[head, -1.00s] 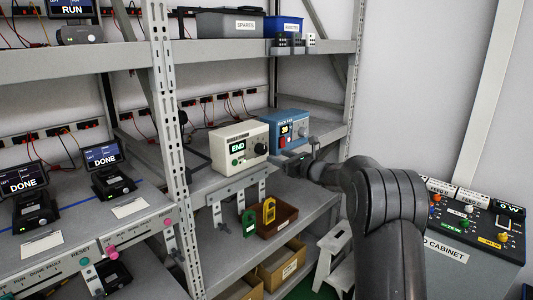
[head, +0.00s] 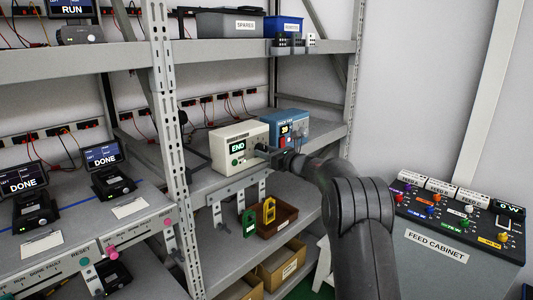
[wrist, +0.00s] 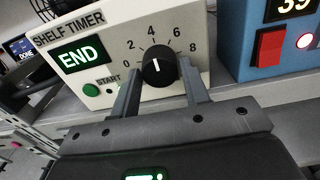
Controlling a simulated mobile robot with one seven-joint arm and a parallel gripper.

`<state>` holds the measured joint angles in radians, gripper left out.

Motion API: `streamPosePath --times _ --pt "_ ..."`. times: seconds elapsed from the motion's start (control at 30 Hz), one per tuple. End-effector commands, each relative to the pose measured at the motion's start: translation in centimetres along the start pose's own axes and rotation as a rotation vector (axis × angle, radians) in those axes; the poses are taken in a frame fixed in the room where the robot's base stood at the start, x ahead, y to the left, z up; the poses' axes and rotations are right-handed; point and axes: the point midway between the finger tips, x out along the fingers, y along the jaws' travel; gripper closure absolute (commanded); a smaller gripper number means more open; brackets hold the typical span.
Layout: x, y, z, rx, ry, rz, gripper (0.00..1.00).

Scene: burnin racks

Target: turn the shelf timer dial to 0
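The shelf timer (head: 227,161) is a cream box on the middle shelf; its screen reads END in both views. In the wrist view the shelf timer (wrist: 99,30) has a round black dial (wrist: 158,67) with a scale from 0 to 8. The dial's white mark points nearly straight up, about at 4. My gripper (wrist: 160,74) is open, with one finger on each side of the dial; I cannot tell whether either touches it. In the head view my gripper (head: 273,156) is at the timer's front and partly hides the dial.
A blue box with a red switch (wrist: 270,47) stands close right of the timer. A green START button (wrist: 91,90) sits left of the dial. The shelf edge and a bracket (head: 238,186) are below. The feed cabinet (head: 437,250) stands at the right.

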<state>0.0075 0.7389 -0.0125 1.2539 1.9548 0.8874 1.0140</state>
Motion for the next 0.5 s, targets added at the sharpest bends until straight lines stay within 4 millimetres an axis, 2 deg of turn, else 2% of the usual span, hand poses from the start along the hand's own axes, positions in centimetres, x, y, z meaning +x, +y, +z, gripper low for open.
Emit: streamPosePath --times 0.03,0.33,0.5 --pt "0.0 0.0 0.0 0.0 0.0 0.0 0.62" --pt "-0.01 0.02 0.0 0.0 0.0 0.0 0.86" --pt "-0.01 0.02 -0.01 -0.008 0.0 0.001 0.86"
